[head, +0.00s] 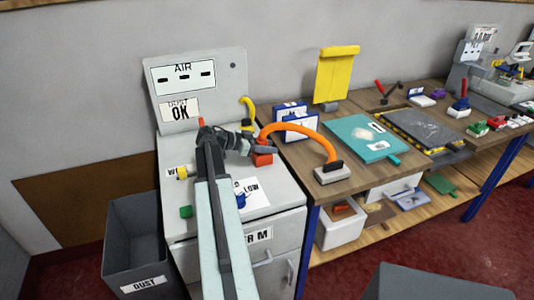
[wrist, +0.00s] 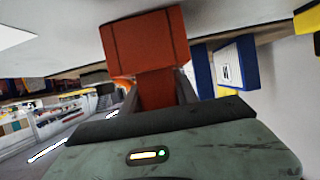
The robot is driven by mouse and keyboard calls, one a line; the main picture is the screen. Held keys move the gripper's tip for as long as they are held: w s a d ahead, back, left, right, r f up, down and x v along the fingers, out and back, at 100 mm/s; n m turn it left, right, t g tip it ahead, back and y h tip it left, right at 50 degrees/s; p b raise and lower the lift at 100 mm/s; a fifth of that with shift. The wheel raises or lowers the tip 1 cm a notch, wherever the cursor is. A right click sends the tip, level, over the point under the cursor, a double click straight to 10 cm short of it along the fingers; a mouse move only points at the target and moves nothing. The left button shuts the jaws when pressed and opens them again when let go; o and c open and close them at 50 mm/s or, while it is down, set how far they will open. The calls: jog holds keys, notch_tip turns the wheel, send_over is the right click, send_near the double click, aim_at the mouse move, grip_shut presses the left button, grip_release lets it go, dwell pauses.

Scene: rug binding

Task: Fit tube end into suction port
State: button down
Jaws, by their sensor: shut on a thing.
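An orange tube (head: 300,130) arches from a grey block with a black top (head: 332,173) on the wooden bench to the red end piece (head: 262,158) over the grey cabinet. My gripper (head: 258,148) is shut on this red end piece. In the wrist view the red end piece (wrist: 146,42) sits between the jaws and sticks out beyond them. Whether it touches the cabinet top, I cannot tell. A yellow bent pipe (head: 248,108) stands at the cabinet's back right. I cannot make out for certain which part is the suction port.
The grey cabinet (head: 280,222) has an upright AIR panel (head: 215,90) behind. A yellow knob (head: 182,172), a green block (head: 186,211) and a blue part (head: 241,200) are on its top. Blue-and-white boxes (head: 300,127) and a teal board (head: 362,139) occupy the bench. A dust bin (head: 133,240) stands left.

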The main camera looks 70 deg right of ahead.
jog(key=c, duration=0.9)
grip_release()
jog(key=shift+r, duration=0.15)
jog(key=p+v, duration=0.4)
jog(key=v, duration=0.8)
jog(key=shift+s+p, duration=0.1)
jog(key=shift+p, duration=0.2)
